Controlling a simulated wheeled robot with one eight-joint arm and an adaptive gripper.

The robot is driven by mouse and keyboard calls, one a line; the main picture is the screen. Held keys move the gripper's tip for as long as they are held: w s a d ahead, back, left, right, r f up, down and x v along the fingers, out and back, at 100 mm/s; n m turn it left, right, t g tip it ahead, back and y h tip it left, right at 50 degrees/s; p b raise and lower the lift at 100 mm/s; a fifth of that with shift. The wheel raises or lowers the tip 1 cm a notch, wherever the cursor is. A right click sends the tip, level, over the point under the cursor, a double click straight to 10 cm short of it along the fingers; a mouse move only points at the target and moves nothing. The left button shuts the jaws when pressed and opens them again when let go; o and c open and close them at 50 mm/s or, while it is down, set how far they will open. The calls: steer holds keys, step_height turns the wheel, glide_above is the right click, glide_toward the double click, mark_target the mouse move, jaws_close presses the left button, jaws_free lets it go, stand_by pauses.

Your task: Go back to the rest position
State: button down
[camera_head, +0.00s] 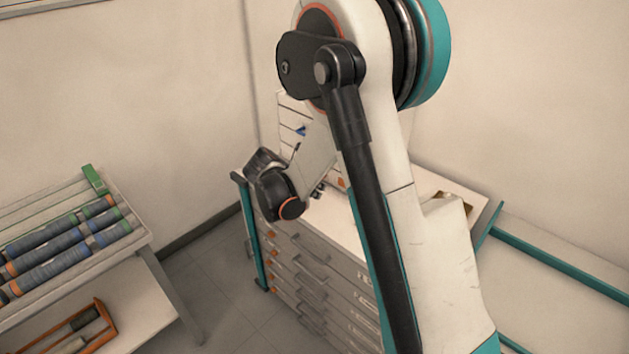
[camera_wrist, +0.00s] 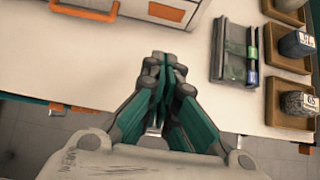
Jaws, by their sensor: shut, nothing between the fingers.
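My gripper (camera_wrist: 163,70) shows in the wrist view with its fingers together and nothing between them. It is above the pale top of a drawer cabinet (camera_wrist: 75,62), near the front edge, and apart from the objects there. In the head view my arm is bent over the same cabinet (camera_head: 318,262). The fingers are mostly hidden there behind my arm.
On the cabinet top are a dark flat case (camera_wrist: 233,52) and brown trays (camera_wrist: 284,98) holding small jars, right of my gripper. A rack of blue rolls (camera_head: 62,245) is at left. Floor (camera_head: 215,275) lies between.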

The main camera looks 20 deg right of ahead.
steer(key=s+a+r+m+y, duration=0.2)
steer(key=s+r+m, duration=0.35)
steer(key=r, duration=0.25)
steer(key=s+a+r+m+t+y, duration=0.1)
steer(key=s+a+r+m+y, duration=0.1)
steer(key=s+m, duration=0.3)
steer(key=s+a+r+m+t+y, duration=0.1)
steer(key=s+a+r+m+y, duration=0.1)
steer(key=s+m, duration=0.4)
steer(key=s+a+r+m+t+y, duration=0.1)
steer(key=s+a+r+m, duration=0.3)
steer(key=s, duration=0.7)
steer(key=shift+a+r+m+t+y, duration=0.2)
steer(key=shift+a+m+t+y, duration=0.2)
steer(key=shift+a+m+y, duration=0.4)
